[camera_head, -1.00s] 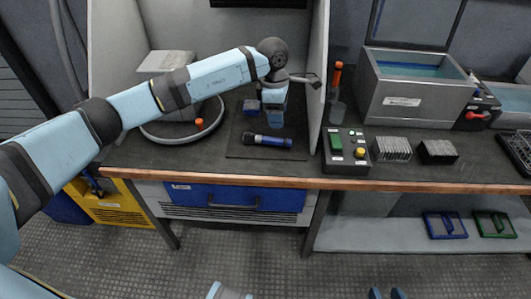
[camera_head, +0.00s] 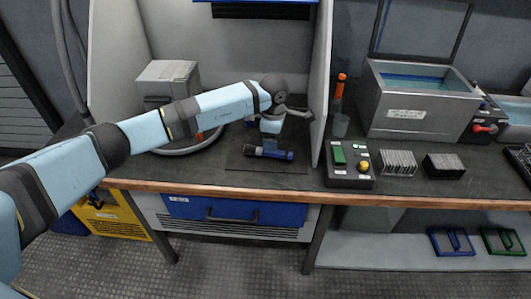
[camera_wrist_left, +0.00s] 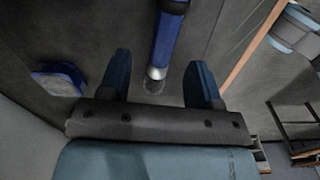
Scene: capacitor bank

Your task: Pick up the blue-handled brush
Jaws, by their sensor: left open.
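The blue-handled brush (camera_head: 276,154) lies across the dark mat on the bench, its black end to the left and its blue handle to the right. In the left wrist view the blue handle (camera_wrist_left: 168,38), with a silvery tip, runs down from the top edge toward the gap between my open left fingers (camera_wrist_left: 158,70). The fingers lie on either side of its line, with nothing held. I cannot tell whether they touch it. My right gripper is out of view.
A small blue object (camera_wrist_left: 58,80) lies left of my left gripper in the wrist view. A partition (camera_head: 321,90) stands close on the right. A button box (camera_head: 347,165) and a metal bath (camera_head: 415,105) are beyond it. The bench's front edge (camera_head: 230,190) is near.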

